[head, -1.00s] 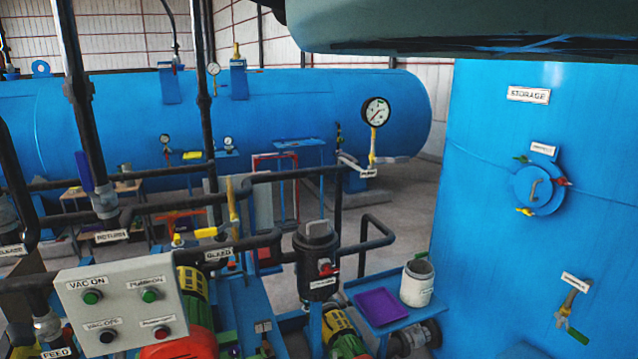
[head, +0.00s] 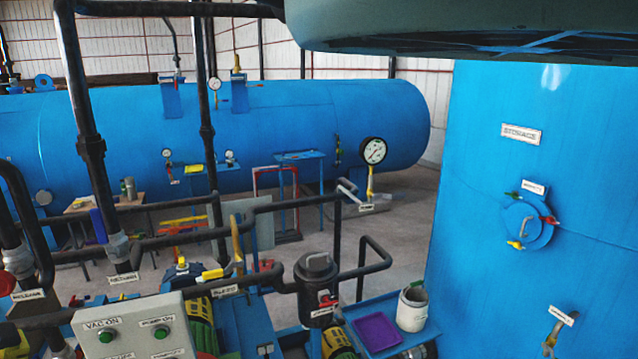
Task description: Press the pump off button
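The grey control panel (head: 135,324) is at the bottom left of the head view, partly cut off by the lower edge. It has a green button (head: 106,336) under the VAC ON label and a green button (head: 161,332) under the PUMP ON label. Only the tops of the lower labels show at the bottom edge, so the pump off button itself is out of frame. My gripper is not in view.
Black pipes (head: 150,244) stand and run around the panel. A blue tank marked STORAGE (head: 480,220) fills the right side. A long blue vessel (head: 290,110) lies behind. A purple tray (head: 377,332) and a white bucket (head: 412,310) sit on a blue stand.

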